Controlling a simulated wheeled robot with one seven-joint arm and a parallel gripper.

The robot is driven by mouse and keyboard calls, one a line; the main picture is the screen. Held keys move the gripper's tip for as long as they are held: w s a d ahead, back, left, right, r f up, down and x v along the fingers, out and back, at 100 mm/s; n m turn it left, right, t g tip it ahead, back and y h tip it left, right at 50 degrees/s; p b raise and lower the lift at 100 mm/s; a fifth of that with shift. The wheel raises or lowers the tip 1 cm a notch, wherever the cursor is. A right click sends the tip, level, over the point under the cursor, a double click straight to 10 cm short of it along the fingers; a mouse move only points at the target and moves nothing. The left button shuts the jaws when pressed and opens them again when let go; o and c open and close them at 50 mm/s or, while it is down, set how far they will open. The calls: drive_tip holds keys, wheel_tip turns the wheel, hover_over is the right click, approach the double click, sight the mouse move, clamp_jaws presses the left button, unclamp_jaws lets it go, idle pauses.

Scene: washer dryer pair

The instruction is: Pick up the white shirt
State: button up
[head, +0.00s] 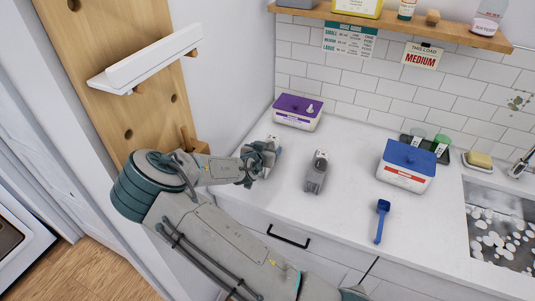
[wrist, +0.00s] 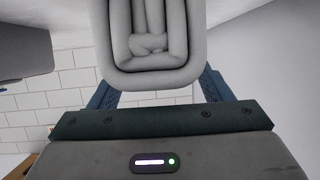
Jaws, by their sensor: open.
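My gripper (head: 260,163) is low over the left part of the white counter, left of a small grey bundle (head: 316,174) with a pale tag. In the wrist view a pale, rounded bundle with nested folds (wrist: 147,72) lies between my two blue fingers, one on each side. It looks like the folded white shirt. The jaws are open, and I cannot tell whether the fingers touch it. In the head view my gripper hides most of this bundle; only a pale bit shows beside the fingers.
A purple-lidded box (head: 297,112) stands behind my gripper, against the tiled wall. A blue-lidded box (head: 406,166), a blue scoop (head: 381,221) and a sink (head: 500,230) with suds are to the right. A wooden shelf (head: 400,22) runs above.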

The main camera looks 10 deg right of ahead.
drive_tip(key=c, duration=0.8)
drive_tip(key=shift+r, duration=0.1)
